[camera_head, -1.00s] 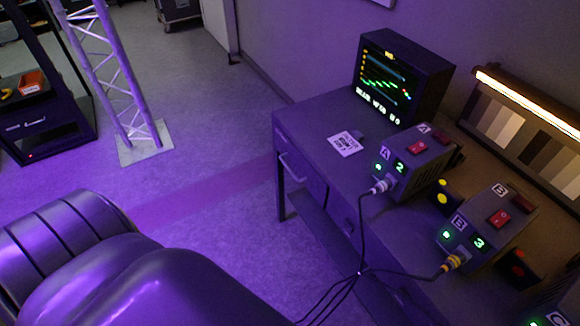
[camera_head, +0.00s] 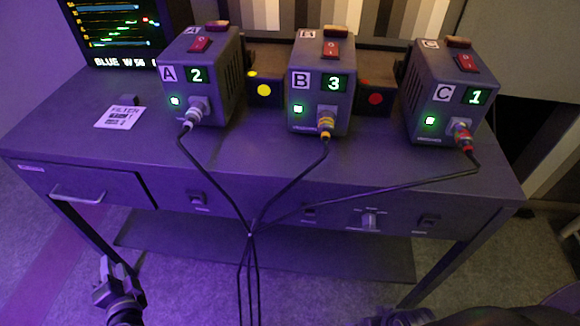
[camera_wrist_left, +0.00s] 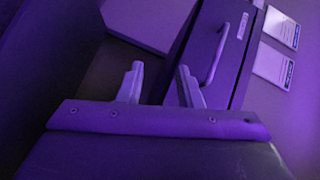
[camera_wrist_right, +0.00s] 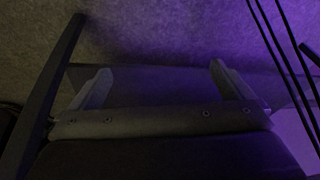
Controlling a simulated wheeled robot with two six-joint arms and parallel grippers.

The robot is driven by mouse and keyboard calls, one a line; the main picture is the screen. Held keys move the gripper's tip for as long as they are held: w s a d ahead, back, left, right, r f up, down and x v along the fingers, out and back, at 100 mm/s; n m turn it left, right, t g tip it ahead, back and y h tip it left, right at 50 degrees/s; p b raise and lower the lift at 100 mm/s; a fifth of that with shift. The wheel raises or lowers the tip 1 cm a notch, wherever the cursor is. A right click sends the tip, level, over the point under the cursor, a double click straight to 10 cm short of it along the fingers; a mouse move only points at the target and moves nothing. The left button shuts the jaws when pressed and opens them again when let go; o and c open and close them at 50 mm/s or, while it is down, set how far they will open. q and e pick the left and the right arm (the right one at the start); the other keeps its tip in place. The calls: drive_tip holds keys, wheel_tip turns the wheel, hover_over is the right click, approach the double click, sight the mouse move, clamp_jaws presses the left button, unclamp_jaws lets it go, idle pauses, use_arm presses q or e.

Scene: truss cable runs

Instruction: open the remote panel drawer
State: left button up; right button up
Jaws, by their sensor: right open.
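The desk's left drawer (camera_head: 90,188) has a bar handle (camera_head: 78,196) and a small label at its top left corner. Its front looks flush with the desk, so it appears closed. In the left wrist view the drawer front (camera_wrist_left: 228,70) and its handle (camera_wrist_left: 214,56) lie beyond the fingertips, up and to the right. My left gripper (camera_wrist_left: 158,82) is open and empty, its fingers partly apart and not touching the handle. In the head view it is low at the left, below the drawer. My right gripper (camera_wrist_right: 160,80) is open and empty, facing the floor and a dark surface.
Boxes A (camera_head: 203,80), B (camera_head: 322,85) and C (camera_head: 447,95) stand on the desk (camera_head: 260,155). Their cables (camera_head: 285,190) join and hang down in front of the desk's middle. A monitor (camera_head: 122,32) and a printed card (camera_head: 119,117) are at the left. A lower shelf (camera_head: 270,250) runs underneath.

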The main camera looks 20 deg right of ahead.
sight(75, 200)
use_arm(q)
wheel_tip(75, 200, up, 7)
drive_tip(key=m+t+y+b, duration=0.1)
drive_tip(key=t+y+b, duration=0.1)
drive_tip(key=t+b, duration=0.15)
drive_tip(key=shift+g, duration=0.35)
drive_tip(key=x, duration=1.1)
drive_tip(key=p+x, duration=0.1)
drive_tip(key=x, duration=0.5)
drive_tip(key=shift+w+a+f, duration=0.1)
drive_tip(key=shift+a, duration=0.3)
use_arm(e)
drive_tip(key=shift+s+a+g, duration=0.3)
drive_tip(key=shift+s+g, duration=0.1)
drive_tip(key=shift+s, duration=0.2)
use_arm(q)
clamp_jaws()
